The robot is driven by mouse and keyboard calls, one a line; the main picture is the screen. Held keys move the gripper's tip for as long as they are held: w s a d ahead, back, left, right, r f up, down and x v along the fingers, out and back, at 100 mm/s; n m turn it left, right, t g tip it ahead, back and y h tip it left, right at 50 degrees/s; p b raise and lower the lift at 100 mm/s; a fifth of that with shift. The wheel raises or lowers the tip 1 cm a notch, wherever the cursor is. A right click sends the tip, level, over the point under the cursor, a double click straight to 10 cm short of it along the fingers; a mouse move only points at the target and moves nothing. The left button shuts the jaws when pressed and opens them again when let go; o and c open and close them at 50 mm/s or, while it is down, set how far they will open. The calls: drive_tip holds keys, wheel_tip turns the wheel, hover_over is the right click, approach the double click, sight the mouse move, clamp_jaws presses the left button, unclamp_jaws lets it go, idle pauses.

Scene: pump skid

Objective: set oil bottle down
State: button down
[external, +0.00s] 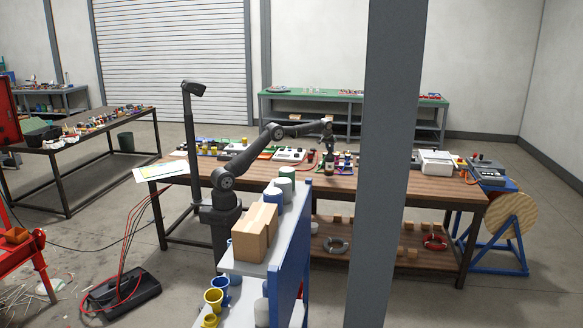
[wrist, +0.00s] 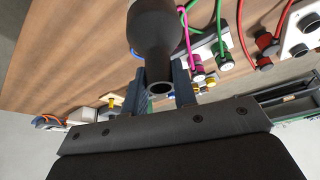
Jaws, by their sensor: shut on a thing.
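The oil bottle (wrist: 155,28) is dark grey. In the wrist view its body runs to the top edge and its narrow neck and open mouth point toward the camera. My gripper (wrist: 160,80) is shut on it, with one finger on each side of the neck. In the external view my gripper (external: 328,146) is over the wooden workbench (external: 400,187), pointing down among small dark items.
In the wrist view, green and magenta cables with plugs (wrist: 225,60) lie close right of the bottle, and a panel with red connectors (wrist: 300,38) is farther right. Bare wood shows to the left. A grey post (external: 389,160) hides part of the bench in the external view.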

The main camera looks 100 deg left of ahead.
sight(330, 153)
drive_tip(key=shift+f, duration=1.7)
drive_tip(key=c, duration=1.2)
unclamp_jaws()
drive_tip(key=shift+o, duration=0.2)
drive_tip(key=v, duration=1.2)
drive_tip(key=shift+r, duration=0.15)
